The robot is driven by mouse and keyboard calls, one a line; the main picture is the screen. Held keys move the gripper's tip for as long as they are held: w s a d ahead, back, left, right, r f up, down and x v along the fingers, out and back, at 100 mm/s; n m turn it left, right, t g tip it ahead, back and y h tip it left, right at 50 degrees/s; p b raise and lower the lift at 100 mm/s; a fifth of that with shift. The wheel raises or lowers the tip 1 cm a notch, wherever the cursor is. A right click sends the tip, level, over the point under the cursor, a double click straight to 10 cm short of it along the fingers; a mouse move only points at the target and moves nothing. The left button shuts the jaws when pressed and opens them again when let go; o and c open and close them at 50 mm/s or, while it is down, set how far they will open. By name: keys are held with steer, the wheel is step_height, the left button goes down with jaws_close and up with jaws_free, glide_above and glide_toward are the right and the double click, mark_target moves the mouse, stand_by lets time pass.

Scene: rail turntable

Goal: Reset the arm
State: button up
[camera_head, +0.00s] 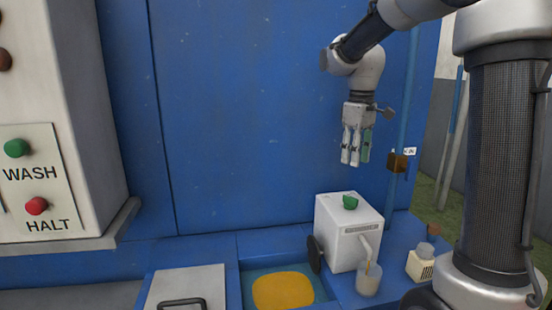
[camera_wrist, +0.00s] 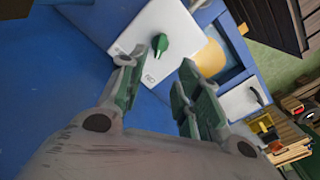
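My arm comes in from the upper right in the head view, and my gripper (camera_head: 355,162) hangs pointing down in the air above a white box-shaped machine (camera_head: 337,238). In the wrist view the two fingers of my gripper (camera_wrist: 158,68) are spread apart with nothing between them. The white machine (camera_wrist: 150,40) lies beyond the fingertips there, with a green knob (camera_wrist: 160,44) on its top. The gripper is clear of the machine and the blue wall.
A clear cup (camera_head: 368,281) stands under the machine's spout. A yellow disc (camera_head: 283,290) lies in a recess, beside a white lid (camera_head: 187,287) with a black handle. A panel at left has WASH (camera_head: 16,148) and HALT (camera_head: 36,206) buttons. A blue pole (camera_head: 404,120) stands right of the gripper.

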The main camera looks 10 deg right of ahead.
steer(key=s+d+f+m+t, duration=0.1)
steer(key=s+m+t, duration=0.3)
steer(key=s, duration=1.9)
steer(key=shift+s+f+m, duration=0.3)
steer(key=shift+s+m, duration=0.05)
steer(key=shift+m, duration=0.65)
